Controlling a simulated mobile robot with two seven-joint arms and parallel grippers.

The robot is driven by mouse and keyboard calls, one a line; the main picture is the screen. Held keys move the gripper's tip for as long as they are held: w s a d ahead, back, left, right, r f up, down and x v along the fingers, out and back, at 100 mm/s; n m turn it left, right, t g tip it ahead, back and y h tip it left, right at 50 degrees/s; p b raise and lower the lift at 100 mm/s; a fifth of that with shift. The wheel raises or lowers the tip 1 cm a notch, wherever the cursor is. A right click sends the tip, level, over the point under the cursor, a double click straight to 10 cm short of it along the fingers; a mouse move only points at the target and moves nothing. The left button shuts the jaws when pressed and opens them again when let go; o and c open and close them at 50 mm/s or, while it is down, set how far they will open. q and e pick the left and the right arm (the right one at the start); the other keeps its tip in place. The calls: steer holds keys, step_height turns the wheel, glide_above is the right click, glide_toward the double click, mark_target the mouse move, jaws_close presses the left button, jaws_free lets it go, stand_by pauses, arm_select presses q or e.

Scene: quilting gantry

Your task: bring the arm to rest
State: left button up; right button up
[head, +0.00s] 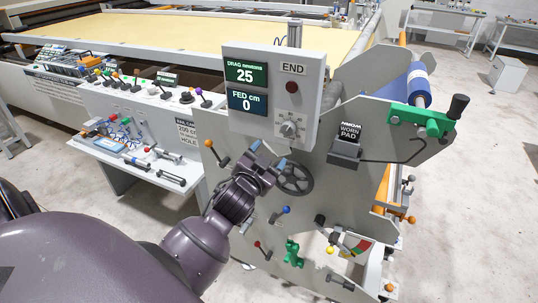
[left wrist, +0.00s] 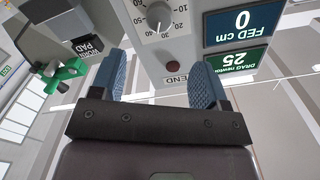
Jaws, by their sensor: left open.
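My left gripper (head: 268,155) is at the middle of the head view, in front of the gantry's grey end plate (head: 350,190). Its two blue-tipped fingers are apart, with nothing seen between them. It is just below the control box (head: 307,133) and overlaps the left side of a dark handwheel (head: 295,179) in the picture; I cannot tell whether it touches. In the left wrist view both blue fingers show spread (left wrist: 160,82), with the dial (left wrist: 158,15) and red button beyond, upside down. My right gripper is in neither view.
A display reading 25 and 0 (head: 247,87) is on the box. A green bracket with a black-knobbed crank (head: 420,120) sticks out at right. Several coloured levers and a tool shelf (head: 150,175) are at left. The floor at right (head: 475,200) is clear.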

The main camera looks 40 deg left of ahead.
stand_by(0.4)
arm_select(q)
steer(key=s+d+f+g+h, duration=0.1)
steer(key=s+d+f+h, duration=0.15)
steer(key=f, duration=0.35)
steer(key=s+d+f+g+h, duration=0.1)
steer(key=s+d+f, duration=0.15)
steer(key=f, duration=0.45)
steer(key=s+d+f+n+g+b, duration=0.1)
steer(key=s+d+f+g, duration=0.2)
steer(key=s+f, duration=1)
steer(key=shift+f+g+h+b, duration=0.15)
steer(key=shift+g+h+b, duration=0.15)
steer(key=shift+g+h, duration=0.1)
stand_by(0.7)
